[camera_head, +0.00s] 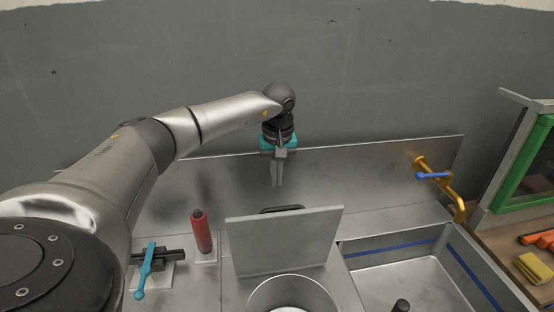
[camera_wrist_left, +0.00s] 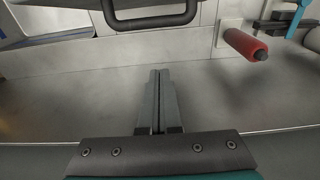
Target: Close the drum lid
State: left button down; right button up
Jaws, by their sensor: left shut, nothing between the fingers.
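The drum (camera_head: 292,294) is a round metal tub at the bottom middle of the head view. Its lid (camera_head: 285,241) is a flat grey square panel standing up, tilted open behind the opening. A dark handle (camera_head: 283,209) shows at the lid's top back edge; it also shows in the left wrist view (camera_wrist_left: 150,20). My left gripper (camera_head: 276,184) is behind and above the lid, pointing down, with its fingers together and empty. In the left wrist view my left gripper (camera_wrist_left: 158,75) points toward the handle, apart from it. My right gripper is not in view.
A red cylinder (camera_head: 201,232) and a blue-levered valve (camera_head: 147,268) stand left of the lid. A metal sink (camera_head: 400,270) is at right, with an orange pipe (camera_head: 447,185) behind it. A metal backsplash (camera_head: 370,175) runs behind the counter.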

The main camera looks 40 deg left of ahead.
pick_arm(q)
jog(key=shift+s+d+f+p, duration=0.35)
jog(key=shift+s+d+f, duration=0.3)
jog(key=shift+d, duration=0.1)
jog(key=shift+s+d+f+p, duration=0.35)
jog(key=shift+s+d+f, duration=0.15)
jog(key=shift+d+f, duration=0.15)
jog(key=shift+d, duration=0.1)
